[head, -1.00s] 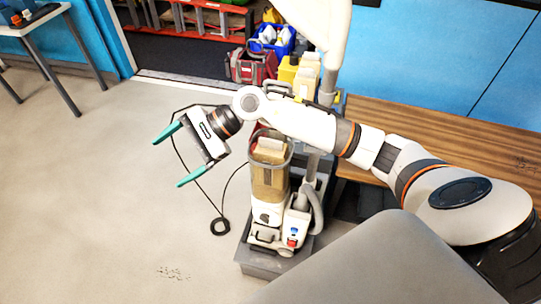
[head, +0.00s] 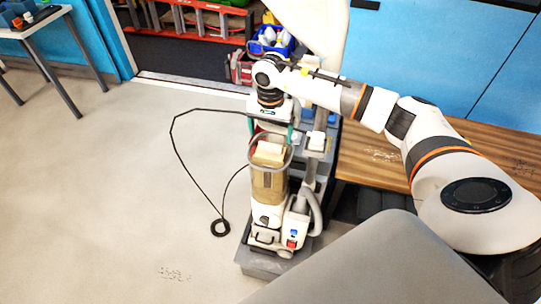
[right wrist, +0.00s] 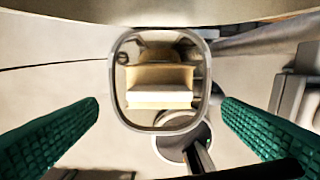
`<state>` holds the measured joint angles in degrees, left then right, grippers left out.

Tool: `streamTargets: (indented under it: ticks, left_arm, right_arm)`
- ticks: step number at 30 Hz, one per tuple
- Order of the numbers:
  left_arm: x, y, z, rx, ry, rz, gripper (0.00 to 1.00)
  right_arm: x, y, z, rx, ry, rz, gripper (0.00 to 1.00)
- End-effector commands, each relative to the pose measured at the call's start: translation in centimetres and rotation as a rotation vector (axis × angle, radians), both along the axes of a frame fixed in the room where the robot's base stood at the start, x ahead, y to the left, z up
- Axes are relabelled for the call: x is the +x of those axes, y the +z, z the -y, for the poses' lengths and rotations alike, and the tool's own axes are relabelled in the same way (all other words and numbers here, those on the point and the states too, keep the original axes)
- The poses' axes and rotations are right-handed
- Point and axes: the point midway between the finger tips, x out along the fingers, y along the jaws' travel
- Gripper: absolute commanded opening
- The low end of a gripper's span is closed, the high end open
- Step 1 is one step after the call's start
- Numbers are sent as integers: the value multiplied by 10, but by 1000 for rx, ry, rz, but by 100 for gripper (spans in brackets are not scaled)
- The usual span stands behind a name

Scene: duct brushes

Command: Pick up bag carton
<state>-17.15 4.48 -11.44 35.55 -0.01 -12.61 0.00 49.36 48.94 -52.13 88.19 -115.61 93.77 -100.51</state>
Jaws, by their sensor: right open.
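The bag carton (head: 268,152), a cream box with a pale front, stands inside the clear bin (head: 270,183) of an upright white vacuum cleaner (head: 267,214). In the right wrist view the carton (right wrist: 160,84) lies in the middle, framed by the bin's rounded rim (right wrist: 115,95). My right gripper (head: 271,132) is open and empty, pointing down just above the bin. In the right wrist view its green fingers (right wrist: 160,130) stand apart, left and right of the rim. The carton's lower part is hidden from above. My left gripper is not in view.
The vacuum stands on a grey tray (head: 262,263), with its hose (head: 314,205) close on the right. A black cord (head: 172,150) loops over the floor to the left. A wooden bench (head: 385,150) is at right. A blue crate (head: 270,47) stands behind. The left floor is mostly clear.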

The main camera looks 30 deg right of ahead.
Motion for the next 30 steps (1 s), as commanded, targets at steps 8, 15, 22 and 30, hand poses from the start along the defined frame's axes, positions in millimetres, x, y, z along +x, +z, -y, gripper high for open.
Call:
streamTargets:
  ticks: [8,15,22,30]
  left_arm:
    - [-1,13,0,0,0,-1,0]
    - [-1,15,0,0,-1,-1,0]
    - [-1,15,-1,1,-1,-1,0]
    - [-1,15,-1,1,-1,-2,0]
  right_arm:
    - [-1,-40,-1,2,-1,-4,89]
    - [0,-59,0,1,0,0,89]
    - [0,-59,-1,1,1,0,79]
    - [0,-58,-1,1,1,0,35]
